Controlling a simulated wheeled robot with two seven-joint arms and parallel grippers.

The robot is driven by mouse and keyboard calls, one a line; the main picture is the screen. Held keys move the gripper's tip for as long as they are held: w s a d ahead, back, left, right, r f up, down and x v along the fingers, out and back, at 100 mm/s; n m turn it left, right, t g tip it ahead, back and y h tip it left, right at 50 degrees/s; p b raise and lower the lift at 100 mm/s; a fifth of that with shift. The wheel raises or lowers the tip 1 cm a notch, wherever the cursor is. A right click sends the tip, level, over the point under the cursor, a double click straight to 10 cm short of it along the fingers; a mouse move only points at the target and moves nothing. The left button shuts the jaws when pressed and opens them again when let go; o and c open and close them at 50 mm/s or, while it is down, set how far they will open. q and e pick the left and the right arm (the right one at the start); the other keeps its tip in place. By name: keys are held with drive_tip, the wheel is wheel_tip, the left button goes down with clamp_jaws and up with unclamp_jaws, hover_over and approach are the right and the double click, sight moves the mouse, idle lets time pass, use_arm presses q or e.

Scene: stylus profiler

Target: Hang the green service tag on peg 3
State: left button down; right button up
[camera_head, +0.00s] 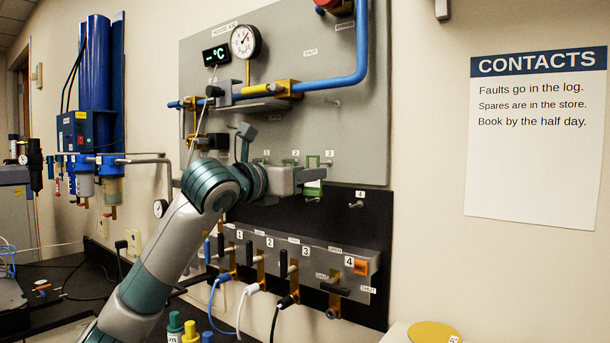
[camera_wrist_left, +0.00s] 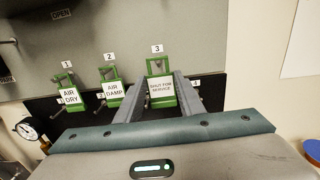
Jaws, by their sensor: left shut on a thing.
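The green service tag (camera_wrist_left: 161,88), with a white card reading "SHUT FOR SERVICE", is between the two fingers of my left gripper (camera_wrist_left: 166,92), which is shut on it. In the head view the tag (camera_head: 314,184) shows at the tip of my left gripper (camera_head: 312,176), close to the grey panel. Its open green loop sits just below the upper number label 3 (camera_wrist_left: 157,48). Whether the loop is around a peg cannot be told. Two other green tags, "AIR DRY" (camera_wrist_left: 69,97) and "AIR DAMP" (camera_wrist_left: 112,91), hang under labels 1 and 2. My right gripper is not in view.
A lower row of labels on the black board includes a 4 (camera_head: 360,194), with a bare peg (camera_head: 356,205) below it. A valve manifold (camera_head: 300,255) with handles and hoses lies under the gripper. A blue pipe (camera_head: 350,80) crosses the panel above.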

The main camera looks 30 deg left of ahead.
use_arm(q)
drive_tip(key=shift+b, duration=0.3)
idle(0.6)
drive_tip(key=shift+w+d, duration=0.1)
drive_tip(key=shift+w, duration=0.1)
drive_tip(key=shift+w+d, duration=0.15)
drive_tip(key=shift+w, duration=1.55)
drive_tip(key=shift+w+d, duration=0.1)
drive_tip(key=shift+f+b, duration=0.35)
drive_tip(key=shift+b, duration=0.1)
